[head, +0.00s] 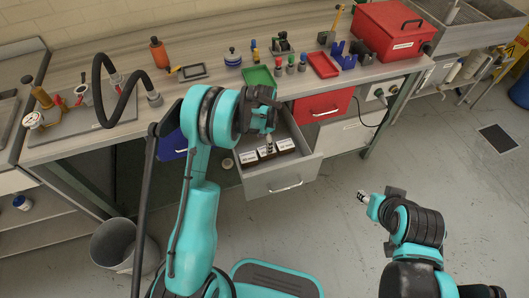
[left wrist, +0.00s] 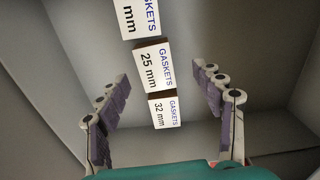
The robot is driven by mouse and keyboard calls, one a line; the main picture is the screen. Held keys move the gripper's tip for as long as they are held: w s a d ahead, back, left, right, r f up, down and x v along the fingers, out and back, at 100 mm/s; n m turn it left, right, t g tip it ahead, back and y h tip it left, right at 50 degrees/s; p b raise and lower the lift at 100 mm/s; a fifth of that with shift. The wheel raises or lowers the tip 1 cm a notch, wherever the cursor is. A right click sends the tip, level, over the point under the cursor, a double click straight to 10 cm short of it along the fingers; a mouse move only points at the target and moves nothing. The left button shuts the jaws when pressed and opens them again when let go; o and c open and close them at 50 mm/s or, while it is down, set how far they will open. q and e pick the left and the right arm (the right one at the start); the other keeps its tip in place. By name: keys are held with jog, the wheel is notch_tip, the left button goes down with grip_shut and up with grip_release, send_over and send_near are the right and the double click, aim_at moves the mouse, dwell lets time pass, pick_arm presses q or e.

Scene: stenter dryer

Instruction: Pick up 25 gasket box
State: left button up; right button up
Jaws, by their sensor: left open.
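The 25 mm gasket box (left wrist: 152,66) is white with dark print and a brown side. It lies in the middle of a row of three in the open grey drawer (head: 258,183). The 32 mm box (left wrist: 163,111) is beside it, nearer the gripper base, and another gasket box (left wrist: 138,17) is partly cut off at the top. My left gripper (left wrist: 160,74) is open and empty, its fingers on either side of the row, apart from the boxes. In the head view it hangs over the drawer. My right gripper (head: 363,197) is over the floor at right; its jaw opening is unclear.
The drawer walls surround the boxes. The workbench (head: 215,88) above holds a green tray (head: 259,77), a red tray (head: 323,65), a red toolbox (head: 393,30) and a black hose (head: 103,75). A grey bin (head: 117,243) stands at left. The floor at right is mostly clear.

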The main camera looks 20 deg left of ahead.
pick_arm(q)
jog(key=f+b, duration=0.1)
jog(key=f, duration=0.3)
jog(key=f+b, duration=0.1)
jog(key=shift+s+d+f+b, duration=0.15)
jog(key=shift+s+f+b, duration=0.15)
jog(key=shift+f, duration=0.1)
jog(key=shift+r, duration=0.15)
jog(key=shift+c, duration=0.3)
jog(key=c, duration=1.2)
